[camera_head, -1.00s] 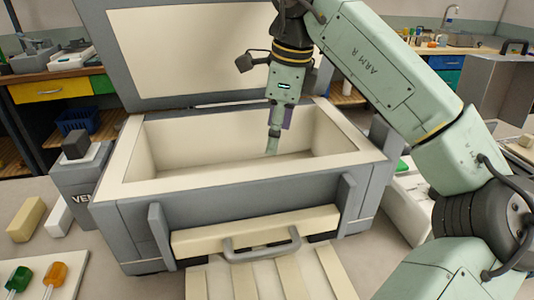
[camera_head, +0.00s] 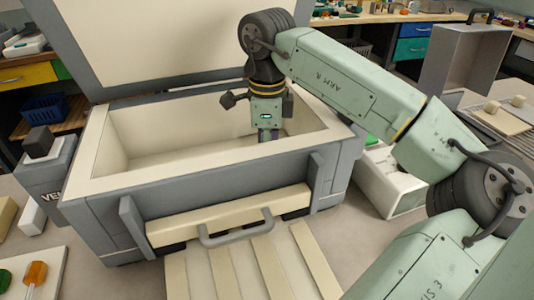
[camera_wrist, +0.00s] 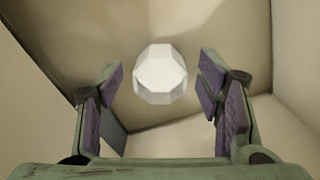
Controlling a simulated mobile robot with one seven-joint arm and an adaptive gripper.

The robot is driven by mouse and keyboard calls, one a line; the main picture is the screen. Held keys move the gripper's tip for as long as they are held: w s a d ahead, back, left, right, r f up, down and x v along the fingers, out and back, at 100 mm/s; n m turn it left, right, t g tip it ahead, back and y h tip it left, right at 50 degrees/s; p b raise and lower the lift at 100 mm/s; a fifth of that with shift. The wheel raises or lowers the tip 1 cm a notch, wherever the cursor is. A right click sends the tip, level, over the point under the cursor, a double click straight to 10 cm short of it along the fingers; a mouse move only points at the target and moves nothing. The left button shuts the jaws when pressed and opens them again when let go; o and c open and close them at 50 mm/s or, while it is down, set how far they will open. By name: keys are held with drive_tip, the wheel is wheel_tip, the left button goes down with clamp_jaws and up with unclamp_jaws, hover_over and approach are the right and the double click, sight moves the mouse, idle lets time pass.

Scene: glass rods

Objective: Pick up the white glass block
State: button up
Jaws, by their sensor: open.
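The white glass block (camera_wrist: 160,75) is a faceted, pale piece inside the cream-lined box. In the wrist view it sits between and a little beyond my open fingers, with a gap on both sides. My gripper (camera_wrist: 163,95) is open and empty, with purple finger pads. In the head view my gripper (camera_head: 266,136) points down into the right part of the box (camera_head: 90,188). The block is hidden there by the box's front wall, and the fingertips are mostly hidden too.
The grey box's lid (camera_head: 170,40) stands open behind my arm. Its walls surround my gripper. A front drawer with a handle (camera_head: 236,232) and a slatted panel are before it. An orange piece (camera_head: 36,273) lies at the lower left. A white device (camera_head: 392,185) stands right of the box.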

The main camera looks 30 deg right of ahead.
drive_tip(key=shift+c, duration=0.5)
drive_tip(key=c, duration=1.2)
drive_tip(key=shift+c, duration=0.2)
drive_tip(key=shift+r, duration=0.15)
